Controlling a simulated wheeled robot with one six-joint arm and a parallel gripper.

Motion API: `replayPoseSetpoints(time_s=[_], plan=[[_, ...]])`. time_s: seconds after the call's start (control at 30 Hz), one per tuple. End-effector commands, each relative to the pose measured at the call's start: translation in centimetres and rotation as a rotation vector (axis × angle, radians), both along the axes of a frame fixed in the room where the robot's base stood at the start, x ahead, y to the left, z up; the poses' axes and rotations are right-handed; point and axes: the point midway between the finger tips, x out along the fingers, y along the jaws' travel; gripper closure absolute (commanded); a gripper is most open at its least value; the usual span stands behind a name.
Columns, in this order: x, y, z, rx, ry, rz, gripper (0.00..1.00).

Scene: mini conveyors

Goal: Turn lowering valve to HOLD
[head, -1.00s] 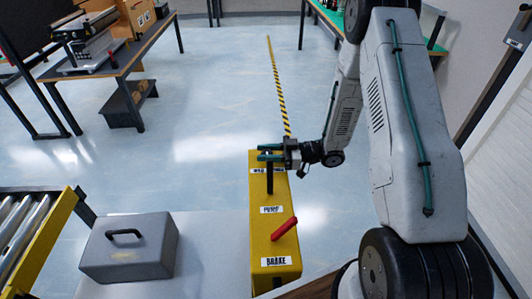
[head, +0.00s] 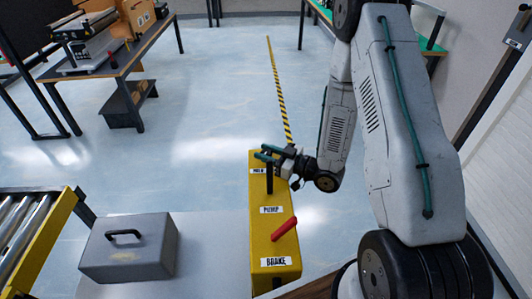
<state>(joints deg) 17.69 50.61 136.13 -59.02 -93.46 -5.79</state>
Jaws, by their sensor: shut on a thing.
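A yellow control box (head: 264,226) stands upright at the centre, with labels down its top face. A label that looks like HOLD (head: 257,171) is at the far end, the PUMP label (head: 271,210) in the middle and the BRAKE label (head: 276,261) at the near end. A black lever (head: 270,182) rises between the far label and PUMP. A red lever (head: 284,229) leans up to the right above BRAKE. My gripper (head: 268,152) is over the far end of the box, shut on a small part there, apparently the lowering valve handle. The fingers mostly hide that part.
A grey toolbox (head: 130,247) sits on the light surface left of the box. A roller conveyor (head: 35,235) is at the far left. Tables stand at the back. Open floor with a striped yellow-black line (head: 278,90) lies beyond the box.

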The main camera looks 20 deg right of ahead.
Motion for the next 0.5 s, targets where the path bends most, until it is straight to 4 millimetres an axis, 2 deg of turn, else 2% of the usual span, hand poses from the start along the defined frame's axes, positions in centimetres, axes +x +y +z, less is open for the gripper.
replayPoseSetpoints(time_s=[0.3,0.33,0.4,0.5], plan=[[0.01,-0.01,-0.02,0.001,0.001,-0.002,0.90],[0.01,-0.01,-0.01,0.001,0.001,-0.002,0.62],[0.01,0.01,-0.01,0.001,0.001,-0.001,0.46],[0.01,0.02,-0.01,0.001,0.001,-0.001,0.46]])
